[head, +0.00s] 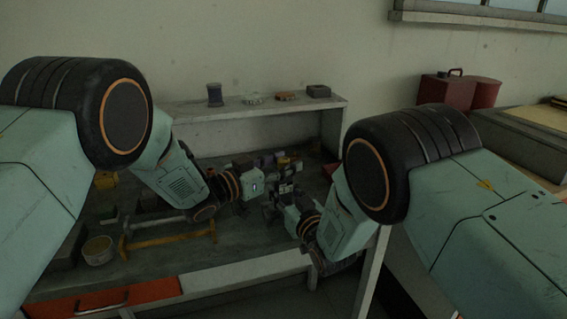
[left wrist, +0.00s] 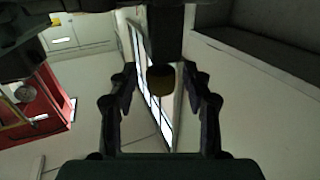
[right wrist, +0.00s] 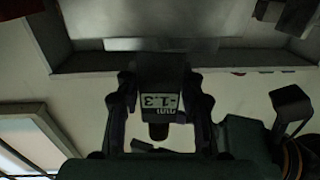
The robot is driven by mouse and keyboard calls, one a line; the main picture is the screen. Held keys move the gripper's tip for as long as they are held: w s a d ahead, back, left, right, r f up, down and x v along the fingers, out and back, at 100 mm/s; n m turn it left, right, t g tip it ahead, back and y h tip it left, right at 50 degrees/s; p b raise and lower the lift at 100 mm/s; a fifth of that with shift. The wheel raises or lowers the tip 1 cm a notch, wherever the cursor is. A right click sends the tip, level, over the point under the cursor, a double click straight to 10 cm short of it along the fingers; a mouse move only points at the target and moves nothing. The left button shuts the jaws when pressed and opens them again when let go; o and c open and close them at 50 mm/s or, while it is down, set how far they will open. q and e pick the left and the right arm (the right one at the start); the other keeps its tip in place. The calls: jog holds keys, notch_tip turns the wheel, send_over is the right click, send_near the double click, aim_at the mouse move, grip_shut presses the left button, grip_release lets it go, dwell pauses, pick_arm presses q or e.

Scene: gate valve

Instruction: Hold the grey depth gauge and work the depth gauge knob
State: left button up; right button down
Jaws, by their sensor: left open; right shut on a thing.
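The grey depth gauge (right wrist: 160,75) is clasped between the fingers of my right gripper (right wrist: 160,85). Its small pale display faces the right wrist camera, and a dark round end (right wrist: 158,131) shows below it. In the head view the gauge (head: 285,188) is small and dark among the fingers, above the bench. My left gripper (left wrist: 160,82) is open. The brownish depth gauge knob (left wrist: 163,78) lies between its fingertips, with a gap visible on each side, at the end of a dark bar. The two grippers (head: 268,176) and (head: 283,196) are close together.
The workbench (head: 240,235) carries a yellow frame (head: 165,240), a pale tub (head: 98,250) and several dark items. A raised shelf (head: 240,108) behind holds small objects. Red containers (head: 450,92) stand at the right. There is little free room between the grippers.

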pick_arm(q)
jog(key=shift+w+d, duration=0.1)
jog(key=shift+c, duration=0.3)
grip_shut()
